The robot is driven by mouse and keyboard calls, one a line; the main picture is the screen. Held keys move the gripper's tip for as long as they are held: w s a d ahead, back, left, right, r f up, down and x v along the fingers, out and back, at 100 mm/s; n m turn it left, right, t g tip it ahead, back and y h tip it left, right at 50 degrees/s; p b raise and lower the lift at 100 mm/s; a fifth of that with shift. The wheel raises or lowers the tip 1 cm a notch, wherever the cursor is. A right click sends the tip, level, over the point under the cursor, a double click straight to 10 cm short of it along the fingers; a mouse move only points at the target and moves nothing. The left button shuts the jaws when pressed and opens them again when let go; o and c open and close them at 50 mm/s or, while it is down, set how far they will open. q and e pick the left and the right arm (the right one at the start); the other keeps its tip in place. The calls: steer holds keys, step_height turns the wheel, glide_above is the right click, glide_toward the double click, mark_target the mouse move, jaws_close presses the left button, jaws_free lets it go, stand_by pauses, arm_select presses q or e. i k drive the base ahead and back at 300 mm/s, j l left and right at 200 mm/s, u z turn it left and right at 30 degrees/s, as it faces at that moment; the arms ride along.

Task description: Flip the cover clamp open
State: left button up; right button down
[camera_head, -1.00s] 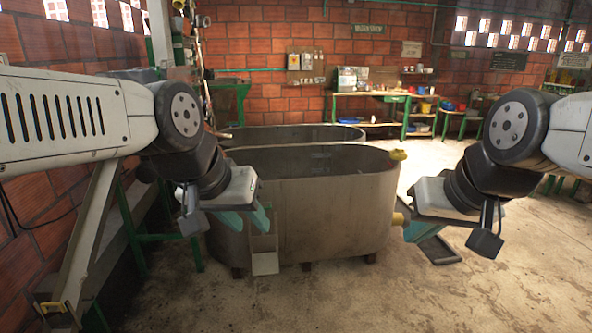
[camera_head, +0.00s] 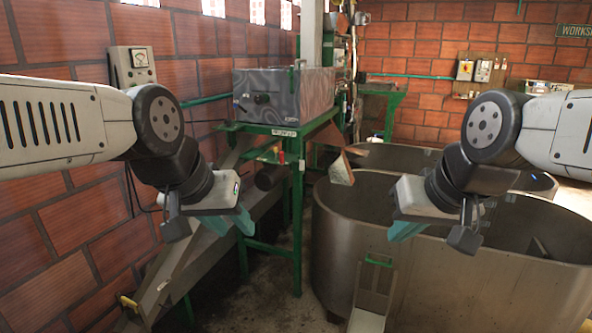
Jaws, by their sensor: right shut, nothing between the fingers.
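A grey metal machine box (camera_head: 270,108) stands on a green frame at the centre left, well beyond my grippers. A small upright green piece (camera_head: 299,75) at its top front edge may be the cover clamp; it is too small to tell its state. A dark round knob (camera_head: 262,98) sits on the box's front. My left gripper (camera_head: 230,222) points down and forward in front of the sloping chute, its teal fingers apart and empty. My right gripper (camera_head: 402,231) is shut and empty, seen in front of the large tank. Neither gripper appears to touch the machine.
A sloping metal chute (camera_head: 187,262) runs up beside the left brick wall. A large grey tank (camera_head: 345,245) fills the lower right, with a second tank behind it. Some bare floor (camera_head: 270,285) shows between the green frame and tank.

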mark_target(290, 74)
steer(key=i+j+u, duration=0.2)
steer(key=i+u, duration=0.3)
steer(key=i, duration=0.15)
steer(key=i+l+u, duration=0.1)
steer(key=i+u, duration=0.35)
steer(key=i, duration=0.45)
steer(key=j+u, duration=0.05)
